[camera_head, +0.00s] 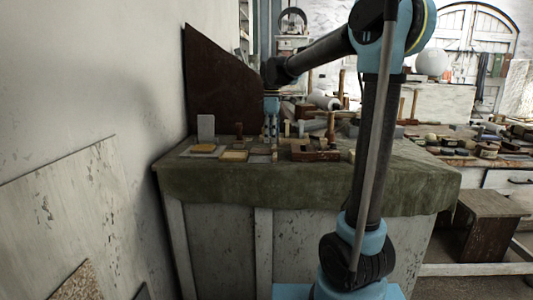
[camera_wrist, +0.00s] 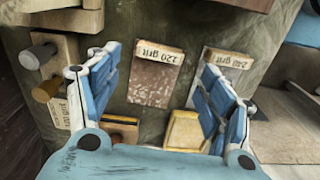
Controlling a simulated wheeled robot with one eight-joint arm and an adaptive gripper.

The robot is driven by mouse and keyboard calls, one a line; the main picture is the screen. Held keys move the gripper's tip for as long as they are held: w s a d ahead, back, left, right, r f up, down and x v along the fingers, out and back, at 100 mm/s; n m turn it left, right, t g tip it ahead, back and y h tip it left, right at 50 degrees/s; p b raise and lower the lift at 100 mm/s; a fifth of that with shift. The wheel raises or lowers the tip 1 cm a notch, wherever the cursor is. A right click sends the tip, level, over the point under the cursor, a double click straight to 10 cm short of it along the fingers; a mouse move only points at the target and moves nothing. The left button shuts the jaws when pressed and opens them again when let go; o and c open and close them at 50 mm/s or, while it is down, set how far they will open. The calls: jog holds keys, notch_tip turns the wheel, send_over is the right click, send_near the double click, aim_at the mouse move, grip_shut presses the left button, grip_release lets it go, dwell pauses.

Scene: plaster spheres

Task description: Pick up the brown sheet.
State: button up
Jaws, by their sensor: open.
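The brown sheet (camera_wrist: 153,82) lies flat on the green cloth in the wrist view, with a cream strip marked "120 grit" along its far edge. It appears between the fingers of my gripper (camera_wrist: 160,70), which is open and empty. In the head view my gripper (camera_head: 271,122) points down over the left part of the cloth-covered table. I cannot clearly pick out the sheet there among the small things below the gripper.
A paler sheet marked "240 grit" (camera_wrist: 222,68) lies right of the brown sheet. A yellowish block (camera_wrist: 184,130) lies close below it. Wooden tools (camera_head: 312,150) crowd the table (camera_head: 300,185) to the right. A tall dark brown board (camera_head: 215,85) stands behind, by the wall.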

aim_at(263, 149)
jog(key=shift+w+d+f, duration=0.1)
jog(key=shift+w+f, duration=0.05)
jog(key=shift+f, duration=2.15)
jog(key=shift+c, duration=0.5)
jog(key=c, duration=0.9)
